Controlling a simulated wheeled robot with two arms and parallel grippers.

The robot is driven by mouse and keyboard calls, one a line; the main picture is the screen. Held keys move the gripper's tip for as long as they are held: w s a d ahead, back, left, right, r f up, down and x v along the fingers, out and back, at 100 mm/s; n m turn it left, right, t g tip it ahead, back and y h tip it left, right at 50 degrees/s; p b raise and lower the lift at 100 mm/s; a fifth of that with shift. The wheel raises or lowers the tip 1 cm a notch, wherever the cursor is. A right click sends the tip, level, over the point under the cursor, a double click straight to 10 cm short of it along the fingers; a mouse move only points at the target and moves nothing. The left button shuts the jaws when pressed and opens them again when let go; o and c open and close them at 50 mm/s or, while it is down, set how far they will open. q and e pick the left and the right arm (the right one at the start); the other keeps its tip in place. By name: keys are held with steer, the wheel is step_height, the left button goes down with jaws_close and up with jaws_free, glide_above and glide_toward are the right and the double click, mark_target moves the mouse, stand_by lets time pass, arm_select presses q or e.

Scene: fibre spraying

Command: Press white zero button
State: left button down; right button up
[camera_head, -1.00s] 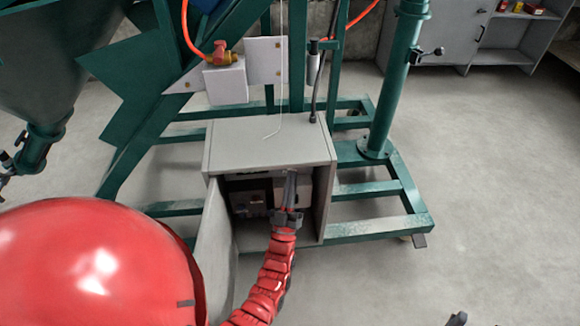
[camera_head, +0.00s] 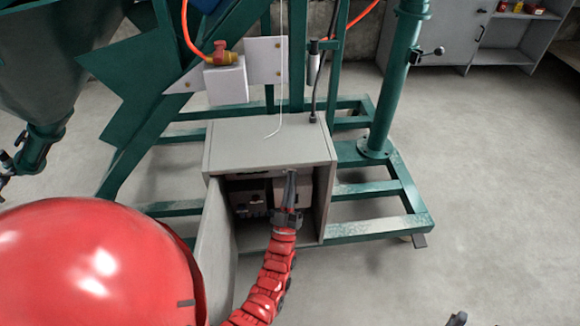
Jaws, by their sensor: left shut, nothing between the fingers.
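A grey control box (camera_head: 262,143) stands on the green frame with its door (camera_head: 216,245) swung open to the left. Inside, in shadow, are dark and grey devices (camera_head: 250,198). My left gripper (camera_head: 290,178) is shut and empty, with its fingertips at the box's opening, in front of the grey device on the right. I cannot make out the white zero button; it is too small or hidden behind the gripper. Whether the fingertips touch anything cannot be told. Only a small dark tip (camera_head: 457,319) shows at the bottom edge, perhaps part of my right gripper.
The green metal frame (camera_head: 395,185) surrounds the box, with a thick green post (camera_head: 396,85) at right. A white box with a red valve (camera_head: 226,80) is behind. A thin white cable hangs over the box top. A grey cabinet (camera_head: 437,40) stands back right. The floor at right is clear.

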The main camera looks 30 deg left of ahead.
arm_select(q)
steer(key=shift+w+a, duration=0.25)
steer(key=shift+w, duration=0.05)
steer(key=shift+w+a+b, duration=0.25)
steer(key=shift+w+b, duration=0.1)
steer(key=shift+b, duration=0.05)
stand_by(0.9)
stand_by(0.3)
steer(key=shift+s+d+p, duration=0.3)
steer(key=shift+s+d, duration=0.2)
steer(key=shift+s, duration=0.15)
steer(key=s+d, duration=0.1)
steer(key=s, duration=0.1)
steer(key=s+d+p, duration=0.1)
steer(key=s+d, duration=0.1)
stand_by(0.5)
